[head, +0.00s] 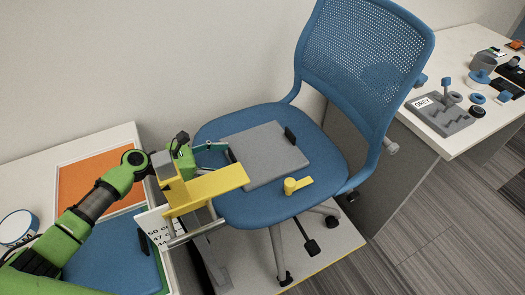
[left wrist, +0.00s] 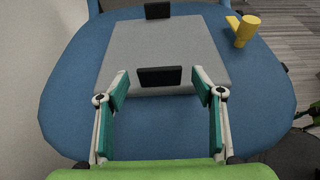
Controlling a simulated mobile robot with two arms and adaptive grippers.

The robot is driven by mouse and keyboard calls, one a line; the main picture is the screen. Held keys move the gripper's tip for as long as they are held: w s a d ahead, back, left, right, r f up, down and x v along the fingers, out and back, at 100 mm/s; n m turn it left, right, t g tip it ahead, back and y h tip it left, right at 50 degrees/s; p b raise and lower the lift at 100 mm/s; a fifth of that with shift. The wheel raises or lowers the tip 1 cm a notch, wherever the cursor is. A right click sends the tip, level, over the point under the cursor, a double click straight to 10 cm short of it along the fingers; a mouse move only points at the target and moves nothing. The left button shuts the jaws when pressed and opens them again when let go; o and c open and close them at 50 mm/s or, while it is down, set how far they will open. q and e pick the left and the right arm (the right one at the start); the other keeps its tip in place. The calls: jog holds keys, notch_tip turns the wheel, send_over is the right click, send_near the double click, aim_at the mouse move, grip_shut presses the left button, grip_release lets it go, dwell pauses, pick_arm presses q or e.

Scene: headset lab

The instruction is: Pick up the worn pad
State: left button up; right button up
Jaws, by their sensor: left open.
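A flat grey pad (head: 265,158) with two upright black grips lies on the blue seat of the office chair. I take it for the worn pad, though no wear shows clearly. It also shows in the left wrist view (left wrist: 160,45). My left gripper (head: 210,147) is open and empty at the pad's near edge. In the left wrist view its teal fingers (left wrist: 162,84) stand apart on either side of the near black grip (left wrist: 160,77), with gaps on both sides. The far grip (head: 290,136) is clear of the gripper. My right gripper is not in view.
A yellow cylinder with a flat tab (head: 291,187) sits on the seat beside the pad. A yellow stand (head: 215,187) rises close to my left arm. The chair back (head: 365,65) stands behind. A blue pad (head: 115,262) lies on the left table. The right bench (head: 455,50) holds small parts.

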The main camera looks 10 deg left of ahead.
pick_arm(q)
jog(key=shift+w+d+f, duration=0.25)
jog(key=shift+w+d, duration=0.1)
jog(key=shift+d, duration=0.05)
jog(key=c, duration=1.2)
jog(key=shift+c, duration=0.2)
jog(key=shift+r, duration=0.15)
